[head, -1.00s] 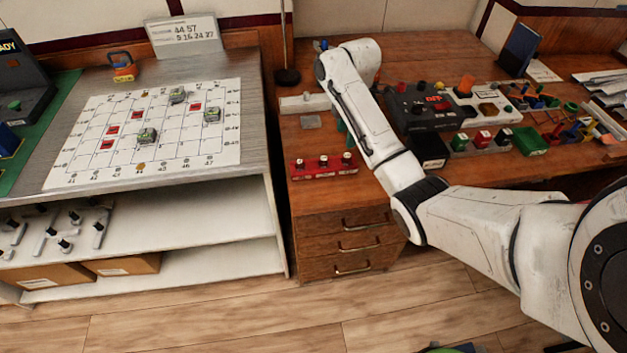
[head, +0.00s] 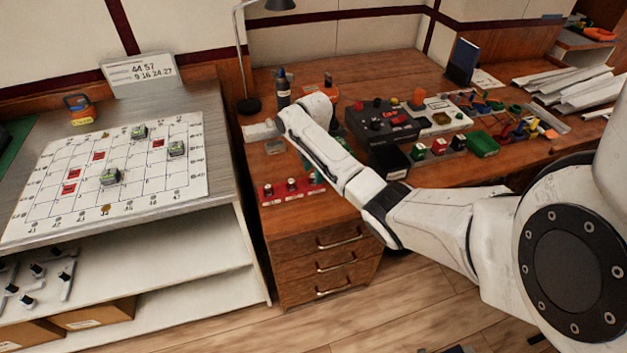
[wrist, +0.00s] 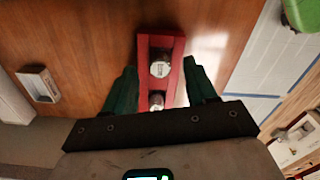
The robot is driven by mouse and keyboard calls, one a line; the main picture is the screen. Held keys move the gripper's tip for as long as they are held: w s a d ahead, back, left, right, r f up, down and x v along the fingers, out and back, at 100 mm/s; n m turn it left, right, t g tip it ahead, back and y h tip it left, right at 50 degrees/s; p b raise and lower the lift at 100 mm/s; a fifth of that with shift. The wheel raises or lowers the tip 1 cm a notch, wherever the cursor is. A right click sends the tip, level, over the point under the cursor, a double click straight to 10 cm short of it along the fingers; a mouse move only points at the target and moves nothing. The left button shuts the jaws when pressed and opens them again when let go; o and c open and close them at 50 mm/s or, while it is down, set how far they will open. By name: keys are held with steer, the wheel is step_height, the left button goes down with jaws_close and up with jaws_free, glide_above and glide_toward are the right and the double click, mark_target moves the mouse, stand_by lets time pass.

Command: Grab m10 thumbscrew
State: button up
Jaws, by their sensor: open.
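A red holder (head: 296,194) lies near the front left edge of the wooden desk, with three metal-topped thumbscrews standing in it. I cannot read which one is the m10 thumbscrew. In the wrist view the red holder (wrist: 174,42) runs between my fingers, showing one thumbscrew (wrist: 160,66) near fingertip level and another (wrist: 156,101) closer to the palm. My gripper (wrist: 160,72) is open, its green fingers on either side of the holder, with nothing held. In the head view my gripper is mostly hidden behind my arm.
A black control box (head: 385,122) and a green bin (head: 482,145) stand to the right on the desk. A black-and-grey bottle (head: 283,92) stands behind. A whiteboard grid (head: 60,150) lies on the left bench. A small white tray (wrist: 38,84) lies left in the wrist view.

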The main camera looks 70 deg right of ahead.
steer(key=shift+f, duration=0.7)
steer(key=shift+c, duration=0.4)
jaws_close()
